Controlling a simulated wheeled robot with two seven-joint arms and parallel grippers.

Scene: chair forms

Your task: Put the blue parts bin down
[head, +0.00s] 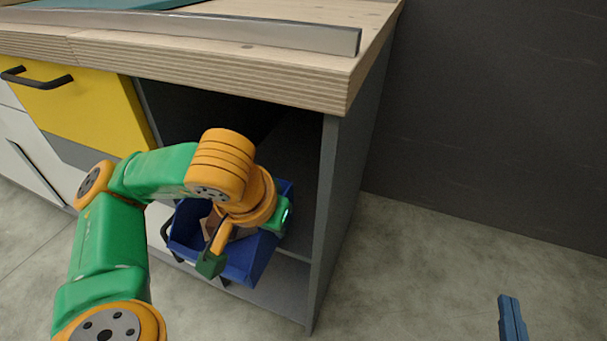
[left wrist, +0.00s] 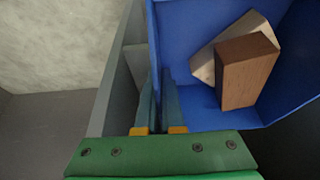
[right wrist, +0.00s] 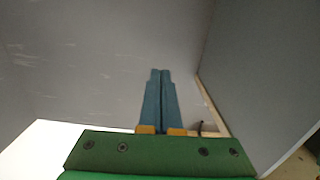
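The blue parts bin (head: 258,262) is at the mouth of the open cabinet compartment under the worktop, partly hidden by my left arm in the head view. It holds a brown block (left wrist: 246,72) and a paler piece (left wrist: 208,65). In the left wrist view the bin (left wrist: 195,15) fills the right side. My left gripper (left wrist: 158,75) has its fingers close together on either side of the bin's wall. I cannot tell whether the bin rests on the shelf (head: 285,290). My right gripper (head: 512,318) is shut and empty, away to the right; its fingers also meet in the right wrist view (right wrist: 160,75).
The wooden worktop (head: 290,75) overhangs the compartment, and the grey side panel (head: 345,190) stands just right of the bin. A yellow drawer (head: 85,105) with a black handle is on the left. The floor (head: 430,270) to the right is clear.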

